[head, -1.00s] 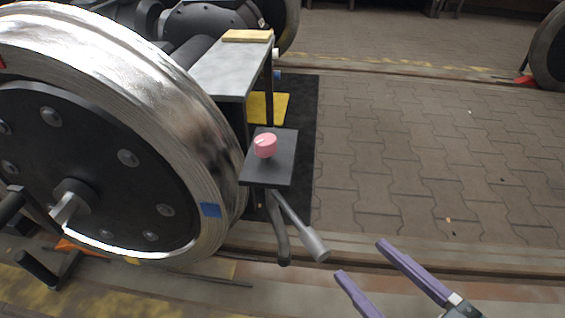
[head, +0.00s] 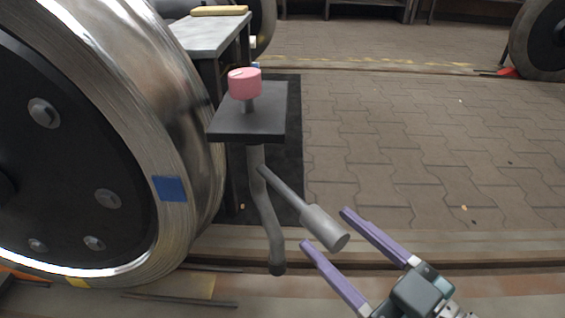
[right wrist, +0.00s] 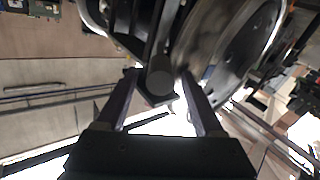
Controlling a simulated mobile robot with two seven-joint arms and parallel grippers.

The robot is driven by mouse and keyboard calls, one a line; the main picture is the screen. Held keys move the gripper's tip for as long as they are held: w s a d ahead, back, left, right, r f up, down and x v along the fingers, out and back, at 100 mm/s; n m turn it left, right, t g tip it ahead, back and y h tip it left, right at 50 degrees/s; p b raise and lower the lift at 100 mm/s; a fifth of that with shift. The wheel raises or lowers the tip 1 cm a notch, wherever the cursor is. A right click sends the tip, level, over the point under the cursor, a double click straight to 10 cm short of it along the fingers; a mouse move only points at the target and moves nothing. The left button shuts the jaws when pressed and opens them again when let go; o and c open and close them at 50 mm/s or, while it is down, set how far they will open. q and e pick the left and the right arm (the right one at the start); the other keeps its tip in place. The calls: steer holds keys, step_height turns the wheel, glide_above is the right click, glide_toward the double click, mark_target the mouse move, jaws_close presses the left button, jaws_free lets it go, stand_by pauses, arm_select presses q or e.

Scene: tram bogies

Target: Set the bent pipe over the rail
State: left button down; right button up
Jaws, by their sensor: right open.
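A grey bent pipe (head: 266,222) hangs down below a small black plate (head: 248,124), curving at its lower end. A thin rod slants from its upper part to a thick grey cylinder (head: 322,228); whether rod and pipe are one piece I cannot tell. My right gripper (head: 325,227) is open, its purple fingers on either side of the cylinder's free end, not closed on it. In the right wrist view the cylinder's dark round end (right wrist: 160,76) shows between the fingertips. Long rails (head: 440,246) run along the floor behind the gripper; which rail is meant is unclear. My left gripper is out of view.
A pink knob (head: 244,84) stands on the black plate. A large steel wheel (head: 150,110) with a blue patch (head: 170,188) stands close at left. A grey bench (head: 212,34) is behind. The paved floor (head: 400,150) at right is clear.

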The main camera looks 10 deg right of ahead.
steer(key=shift+b+x, duration=0.35)
steer(key=shift+x, duration=0.9)
jaws_close()
stand_by(0.5)
